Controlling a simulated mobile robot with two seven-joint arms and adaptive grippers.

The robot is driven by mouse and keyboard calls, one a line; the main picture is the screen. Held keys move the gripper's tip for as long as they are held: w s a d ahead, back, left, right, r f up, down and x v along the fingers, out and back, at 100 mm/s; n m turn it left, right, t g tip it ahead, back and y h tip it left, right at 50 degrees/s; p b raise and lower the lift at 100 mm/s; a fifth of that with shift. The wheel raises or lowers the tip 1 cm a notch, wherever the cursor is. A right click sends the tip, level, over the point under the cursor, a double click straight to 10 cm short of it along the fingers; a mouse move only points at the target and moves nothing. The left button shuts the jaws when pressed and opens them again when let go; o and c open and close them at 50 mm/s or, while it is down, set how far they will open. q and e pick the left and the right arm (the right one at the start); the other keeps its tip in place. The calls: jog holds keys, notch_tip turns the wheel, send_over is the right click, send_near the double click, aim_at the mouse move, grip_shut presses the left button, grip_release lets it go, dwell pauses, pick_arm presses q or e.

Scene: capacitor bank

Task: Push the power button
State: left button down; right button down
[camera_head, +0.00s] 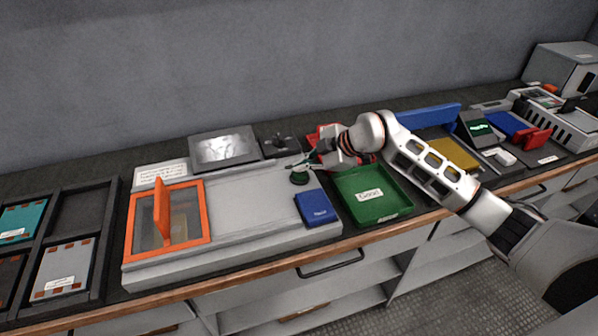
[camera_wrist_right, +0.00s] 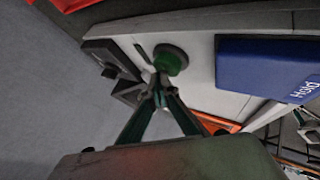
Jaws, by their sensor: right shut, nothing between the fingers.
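I cannot tell whether the tips touch the button. My left gripper is out of view.
An orange-framed window (camera_head: 140,228) with a raised handle is at the device's left. A green tray (camera_head: 355,192) lies to the right, under my right arm. A screen (camera_head: 224,149) stands behind.

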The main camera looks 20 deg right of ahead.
aim_at(302, 173)
jog(key=shift+f, duration=0.55)
dwell(0.4)
jog(key=shift+r+p, duration=0.5)
jog(key=shift+p, duration=0.3)
notch_tip(302, 173, up, 4)
jog(key=p, duration=0.3)
jog(key=shift+f, duration=0.15)
jog(key=shift+r+p, duration=0.3)
jog(key=shift+r, duration=0.9)
